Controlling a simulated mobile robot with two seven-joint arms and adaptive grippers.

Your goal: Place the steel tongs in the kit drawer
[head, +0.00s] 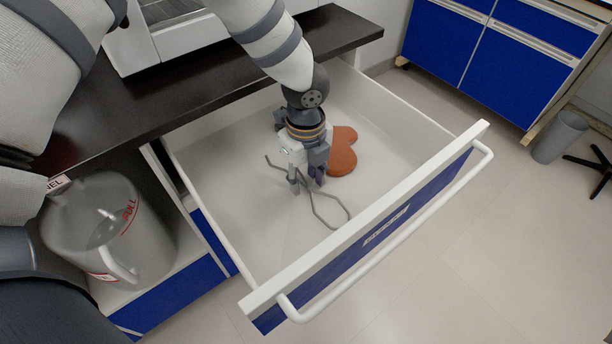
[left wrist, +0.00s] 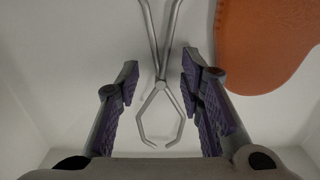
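The steel tongs (head: 319,212) are thin and grey and appear to lie on the floor of the open kit drawer (head: 366,214). My left gripper (head: 306,187) points down inside the drawer, over the tongs, and hides their middle part in the head view. In the left wrist view the left gripper (left wrist: 160,100) is open, with its purple-padded fingers apart. The tongs' pivot (left wrist: 161,85) shows between the fingers, with clear gaps on both sides and nothing gripped. My right gripper is not in view.
An orange-brown, lobed flat item (head: 342,152) lies in the drawer right beside my left gripper. A dark countertop (head: 200,88) overhangs the drawer's back. A grey pitcher (head: 95,235) stands on a low shelf at left. The drawer's front left area is bare.

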